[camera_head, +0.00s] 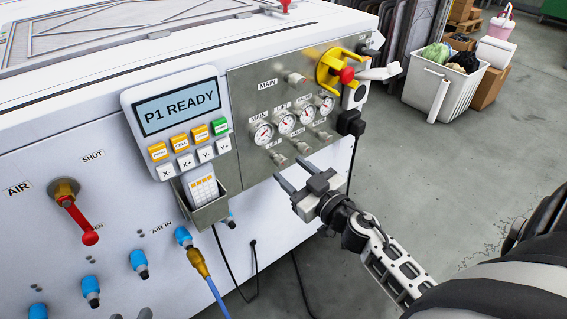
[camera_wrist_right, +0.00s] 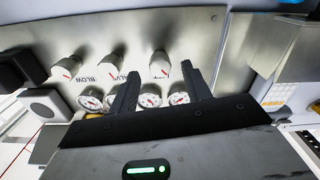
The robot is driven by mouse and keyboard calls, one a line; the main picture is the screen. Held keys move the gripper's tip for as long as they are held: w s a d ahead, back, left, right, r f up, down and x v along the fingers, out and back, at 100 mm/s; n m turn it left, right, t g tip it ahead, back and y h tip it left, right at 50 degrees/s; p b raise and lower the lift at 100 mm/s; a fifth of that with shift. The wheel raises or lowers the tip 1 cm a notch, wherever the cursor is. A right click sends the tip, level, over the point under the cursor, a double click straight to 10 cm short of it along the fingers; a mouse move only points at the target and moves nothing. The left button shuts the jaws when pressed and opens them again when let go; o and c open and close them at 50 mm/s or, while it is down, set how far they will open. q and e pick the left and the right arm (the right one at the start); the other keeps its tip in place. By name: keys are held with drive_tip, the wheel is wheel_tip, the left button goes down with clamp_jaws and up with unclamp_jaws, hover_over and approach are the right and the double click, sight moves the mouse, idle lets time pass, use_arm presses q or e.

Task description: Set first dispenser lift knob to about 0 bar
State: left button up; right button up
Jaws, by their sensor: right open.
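The lift knob (camera_head: 278,158) is the small silver knob at the left of the lower row on the grey panel. Several round white gauges (camera_head: 285,122) sit above that row; their readings are too small to tell. My right gripper (camera_head: 294,171) is open and empty, just in front of and below the knob row. In the right wrist view the panel appears turned over. There the rightmost knob (camera_wrist_right: 160,65), which looks like the lift knob, shows between the two open fingers (camera_wrist_right: 160,78), apart from them. My left gripper is not in view.
Two more knobs (camera_head: 323,136) stand close by on the right. A yellow and red switch (camera_head: 343,73) is at the panel's upper right. A keypad display (camera_head: 178,105) and a metal holder (camera_head: 205,200) are at the left.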

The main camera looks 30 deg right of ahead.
sight(285, 165)
drive_tip(key=shift+w+a, duration=0.15)
drive_tip(key=shift+w, duration=1.8)
drive_tip(key=c, duration=1)
